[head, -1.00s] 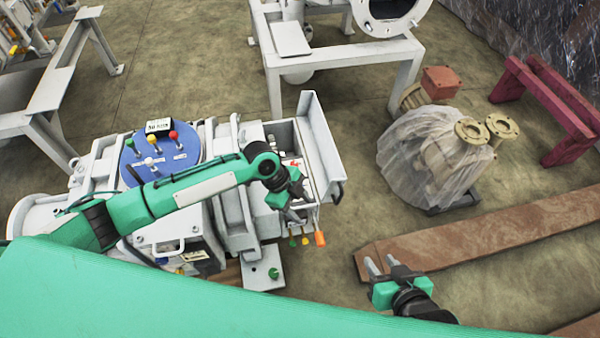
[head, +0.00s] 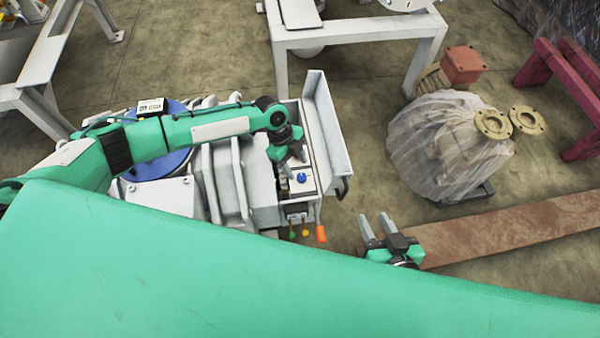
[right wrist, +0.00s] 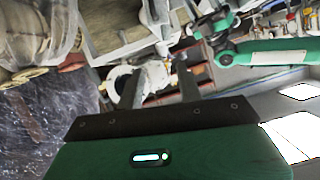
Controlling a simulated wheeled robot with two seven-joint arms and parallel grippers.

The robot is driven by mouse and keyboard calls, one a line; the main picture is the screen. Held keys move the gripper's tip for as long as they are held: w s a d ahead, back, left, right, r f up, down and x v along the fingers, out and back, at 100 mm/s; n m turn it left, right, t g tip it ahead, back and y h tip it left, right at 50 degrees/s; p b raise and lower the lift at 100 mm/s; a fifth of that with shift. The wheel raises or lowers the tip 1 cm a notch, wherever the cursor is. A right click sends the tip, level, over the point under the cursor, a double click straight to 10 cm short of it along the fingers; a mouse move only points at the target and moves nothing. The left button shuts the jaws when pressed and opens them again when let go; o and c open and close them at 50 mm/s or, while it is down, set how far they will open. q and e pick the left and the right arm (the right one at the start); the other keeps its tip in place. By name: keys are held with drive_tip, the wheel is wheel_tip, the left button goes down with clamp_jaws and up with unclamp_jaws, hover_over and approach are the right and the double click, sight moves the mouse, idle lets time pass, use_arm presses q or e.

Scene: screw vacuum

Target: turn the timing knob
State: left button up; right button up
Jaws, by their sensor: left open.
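A small blue knob (head: 301,178), which looks like the timing knob, stands on a pale panel inside the open control box (head: 310,150) of the white machine. My left gripper (head: 291,157) is open at the box, just above the knob in the picture. No contact with the knob shows, and the height between them is hard to tell. My right gripper (head: 376,228) is open and empty, to the right of the box; its two fingers also show apart in the right wrist view (right wrist: 160,85).
The box's raised lid (head: 326,120) stands on its right side. Green, yellow and orange levers (head: 320,233) stick out at its front. A wrapped pump (head: 440,150) and a rusty beam (head: 510,235) lie to the right. A white frame (head: 350,45) stands behind.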

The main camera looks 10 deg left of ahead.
sight(302, 176)
use_arm(q)
drive_tip(key=shift+b+x, duration=0.3)
drive_tip(key=shift+x, duration=1.75)
use_arm(e)
drive_tip(key=shift+a+r+t+y, duration=0.2)
drive_tip(key=shift+a+t+y, duration=0.2)
drive_tip(key=shift+a+t, duration=0.2)
